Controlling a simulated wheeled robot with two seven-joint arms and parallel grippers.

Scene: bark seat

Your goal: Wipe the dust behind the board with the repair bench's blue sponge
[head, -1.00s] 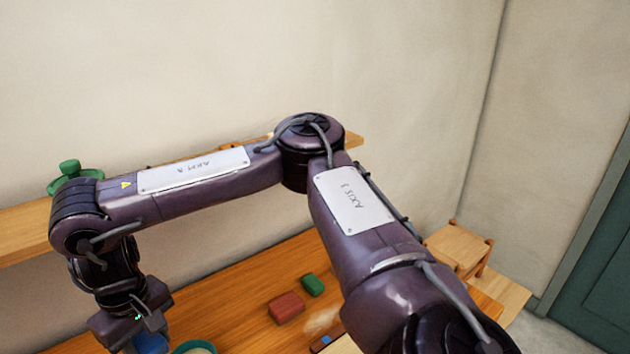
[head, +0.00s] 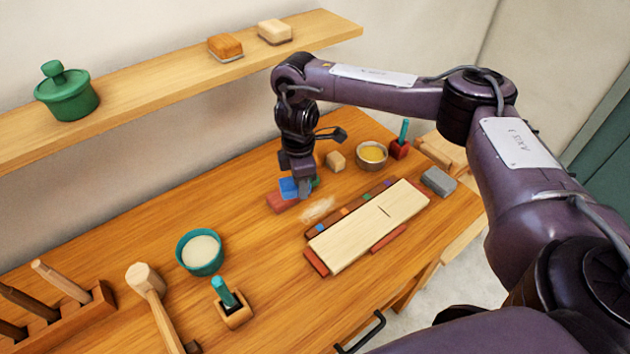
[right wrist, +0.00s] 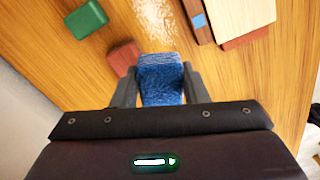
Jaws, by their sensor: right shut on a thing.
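My right gripper (head: 303,188) is shut on the blue sponge (head: 289,187). In the right wrist view the sponge (right wrist: 161,82) sits between the two fingers. In the head view it overlaps the red block (head: 281,202); the right wrist view shows that block (right wrist: 124,58) apart, up and left of the sponge. The pale dust patch (head: 318,209) lies on the bench behind the pale board (head: 372,224). The dust also shows in the right wrist view (right wrist: 158,16), beyond the sponge. My left gripper is not in view.
A green block (right wrist: 86,19) lies near the red one. A dark strip with coloured squares (head: 350,207) runs along the board's back edge.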

